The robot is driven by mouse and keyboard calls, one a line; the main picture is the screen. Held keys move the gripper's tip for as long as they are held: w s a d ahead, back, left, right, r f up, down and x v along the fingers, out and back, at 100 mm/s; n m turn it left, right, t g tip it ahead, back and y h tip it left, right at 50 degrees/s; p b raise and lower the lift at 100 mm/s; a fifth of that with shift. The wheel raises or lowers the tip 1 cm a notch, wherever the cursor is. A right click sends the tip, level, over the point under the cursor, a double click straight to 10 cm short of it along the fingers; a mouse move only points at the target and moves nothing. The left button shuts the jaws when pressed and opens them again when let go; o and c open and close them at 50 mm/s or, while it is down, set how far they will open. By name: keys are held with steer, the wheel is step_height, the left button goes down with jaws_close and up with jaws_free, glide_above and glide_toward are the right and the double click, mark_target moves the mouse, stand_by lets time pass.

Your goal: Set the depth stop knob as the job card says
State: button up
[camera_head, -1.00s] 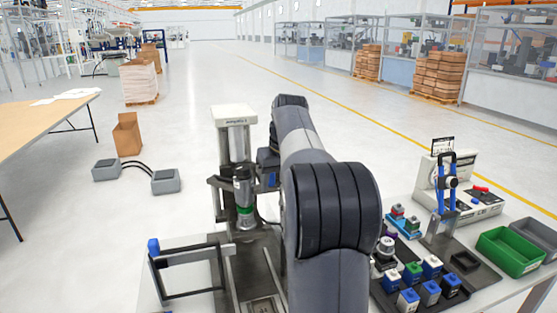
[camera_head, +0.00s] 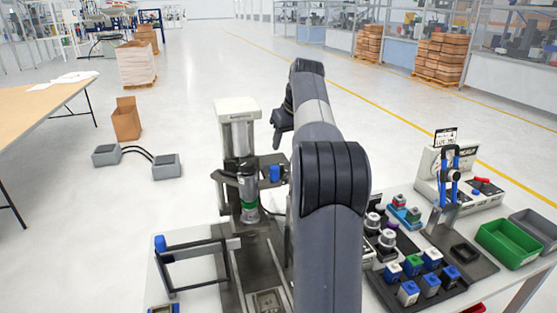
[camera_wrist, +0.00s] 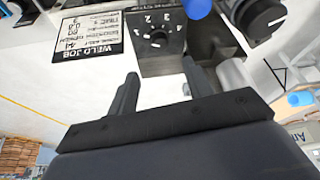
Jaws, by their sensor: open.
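In the wrist view, a dark dial knob (camera_wrist: 157,38) sits on a black plate with numbers printed around it. Its label is too small to read, and I cannot tell which number it points at. In the head view my gripper (camera_head: 282,124) is a dark shape beside the white-topped press column (camera_head: 238,125).
A larger black knob (camera_wrist: 259,15) and a blue part (camera_wrist: 197,8) are near the dial. In the head view, a black tray of coloured blocks (camera_head: 458,292), a lever machine (camera_head: 430,180) and a green bin (camera_head: 506,246) stand at right. A bent black frame (camera_head: 168,270) is at left.

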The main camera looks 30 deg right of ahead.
mark_target(279, 165)
steer(key=x, duration=0.9)
steer(key=shift+f+p, duration=0.4)
steer(key=shift+c, duration=0.6)
steer(key=c, duration=0.9)
steer(key=shift+o, duration=0.2)
steer(key=shift+a+m, duration=0.1)
steer(key=shift+m, duration=0.2)
steer(key=m+h+p, duration=0.1)
steer(key=m, duration=0.1)
steer(key=m+h+p, duration=0.1)
steer(key=m, duration=0.1)
steer(key=shift+w+a+r+m+g, duration=0.1)
steer(key=shift+r+m+g, duration=0.05)
steer(key=shift+m+g, duration=0.15)
steer(key=m+g+h+p, duration=0.1)
steer(key=m+p, duration=0.1)
steer(key=m, duration=0.2)
steer(key=shift+w+m, duration=0.1)
steer(key=shift+m, duration=0.3)
steer(key=shift+m+h, duration=0.3)
